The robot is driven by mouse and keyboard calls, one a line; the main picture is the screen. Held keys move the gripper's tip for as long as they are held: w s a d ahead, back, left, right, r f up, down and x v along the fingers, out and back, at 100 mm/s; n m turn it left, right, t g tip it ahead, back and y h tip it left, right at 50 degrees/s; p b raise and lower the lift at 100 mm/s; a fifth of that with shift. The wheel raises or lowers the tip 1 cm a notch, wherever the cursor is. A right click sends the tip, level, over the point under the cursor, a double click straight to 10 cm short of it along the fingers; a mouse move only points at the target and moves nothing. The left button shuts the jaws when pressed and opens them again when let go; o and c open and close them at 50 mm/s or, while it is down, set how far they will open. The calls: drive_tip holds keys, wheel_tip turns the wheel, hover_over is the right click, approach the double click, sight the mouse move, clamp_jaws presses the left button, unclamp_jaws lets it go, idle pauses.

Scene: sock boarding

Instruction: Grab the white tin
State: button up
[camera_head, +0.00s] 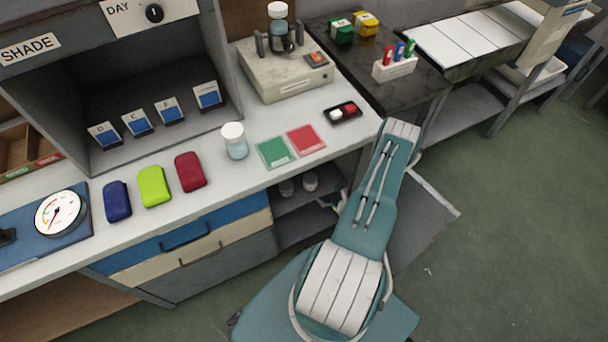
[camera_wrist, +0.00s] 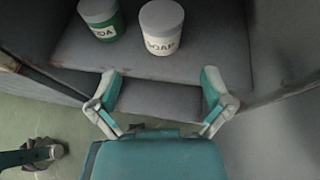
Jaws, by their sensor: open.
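In the wrist view the white tin (camera_wrist: 162,28), lettered SOAP, stands upright on a grey shelf (camera_wrist: 215,50), its base showing. My gripper (camera_wrist: 159,78) is open and empty, with its two fingers spread in front of and below the tin in the picture. The tin sits between the fingers' lines but apart from them. My arm hides most of the gripper there.
A green tin (camera_wrist: 101,20) with a white lid stands close left of the white tin, its label partly cut off. A grey wall bounds the right side. In the head view the counter (camera_head: 230,190) overhangs the shelf, above blue and cream drawers (camera_head: 190,250).

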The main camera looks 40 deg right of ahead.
sight(315, 184)
drive_tip(key=x, duration=0.4)
drive_tip(key=shift+w+f, duration=0.2)
drive_tip(key=shift+w, duration=0.15)
drive_tip(key=x, duration=0.5)
drive_tip(key=shift+w+d+f, duration=0.2)
drive_tip(key=shift+w+d, duration=0.05)
drive_tip(key=shift+w, duration=0.05)
drive_tip(key=shift+c, duration=0.3)
drive_tip(key=c, duration=0.9)
